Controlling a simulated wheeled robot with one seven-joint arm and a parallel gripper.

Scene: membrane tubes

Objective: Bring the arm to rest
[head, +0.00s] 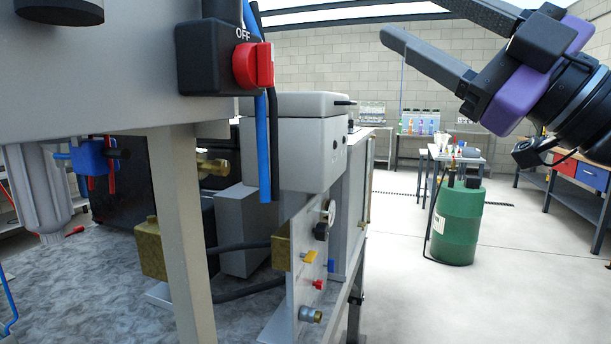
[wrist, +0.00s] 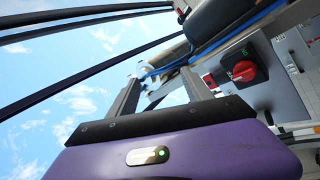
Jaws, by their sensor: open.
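My gripper (head: 428,32) is at the upper right of the head view, with a purple body and two dark grey fingers spread apart. Its fingers point up and to the left, and nothing is between them. In the wrist view my gripper (wrist: 160,85) shows its purple palm and two fingers set wide apart, with sky and beams beyond them. My arm's dark wrist enters from the right edge of the head view. The upper finger is partly cut off by the top edge.
A machine with a red OFF switch (head: 252,66) fills the left; the red switch (wrist: 239,71) also shows in the wrist view. A grey box (head: 307,140) stands behind it. A green drum (head: 457,222) stands on open floor. A workbench (head: 570,175) is at right.

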